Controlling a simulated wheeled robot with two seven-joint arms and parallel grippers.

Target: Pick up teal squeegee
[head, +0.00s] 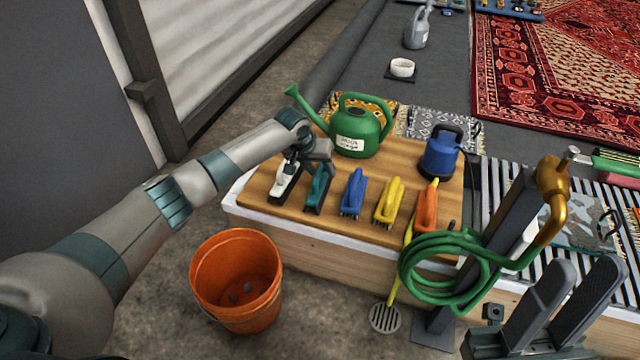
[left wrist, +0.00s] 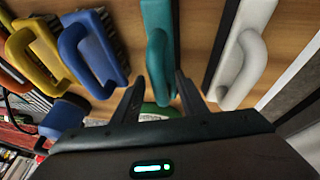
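The teal squeegee (head: 317,190) lies on the wooden board between a white squeegee (head: 284,181) and a blue brush (head: 353,193). My left gripper (head: 309,163) is right above its far end and hides part of it in the head view. In the left wrist view, the teal handle (left wrist: 157,50) sits between the two spread fingers of the left gripper (left wrist: 161,88), with gaps on both sides. My right gripper (head: 584,265) is open and empty at the lower right, far from the teal squeegee.
A yellow brush (head: 388,202) and an orange tool (head: 426,206) continue the row. A green watering can (head: 358,130) stands behind it, a blue container (head: 440,152) to the right. An orange bucket (head: 237,290) is on the floor; a coiled green hose (head: 440,245) hangs in front.

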